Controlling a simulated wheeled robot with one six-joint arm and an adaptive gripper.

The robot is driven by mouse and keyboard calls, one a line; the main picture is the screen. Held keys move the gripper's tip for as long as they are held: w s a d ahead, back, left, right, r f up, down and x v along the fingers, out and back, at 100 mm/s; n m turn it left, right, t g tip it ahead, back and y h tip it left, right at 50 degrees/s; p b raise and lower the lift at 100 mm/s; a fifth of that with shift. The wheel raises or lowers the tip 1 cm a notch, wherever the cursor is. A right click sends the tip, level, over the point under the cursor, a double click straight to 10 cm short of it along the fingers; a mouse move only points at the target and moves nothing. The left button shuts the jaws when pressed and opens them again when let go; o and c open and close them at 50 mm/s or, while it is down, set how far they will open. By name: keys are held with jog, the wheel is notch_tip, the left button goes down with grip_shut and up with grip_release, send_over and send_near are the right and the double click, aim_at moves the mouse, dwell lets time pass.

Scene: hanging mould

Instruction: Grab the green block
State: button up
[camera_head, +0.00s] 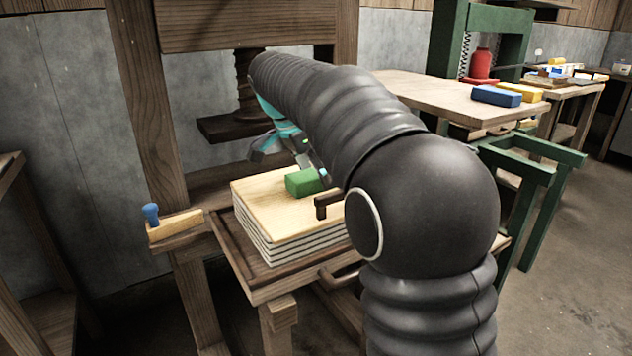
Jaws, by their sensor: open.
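The green block (303,181) lies on top of a stack of pale boards (262,195) on the wooden press table. Its right end is partly hidden behind my arm. My gripper (285,163) is just above and behind the block, with its fingers spread and open. One finger shows to the left of the block and another close to its upper right. The gripper does not hold the block, and whether a finger touches it I cannot tell.
A wooden press with a screw (245,85) and plate (236,125) stands behind the stack. A dark bracket (325,204) is at the stack's right edge. A blue-knobbed tool (152,214) is at the left. Another table (440,95) holds a blue block (496,96) and yellow block (519,92).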

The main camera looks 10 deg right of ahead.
jog(key=shift+d+f, duration=0.1)
jog(key=c, duration=1.3)
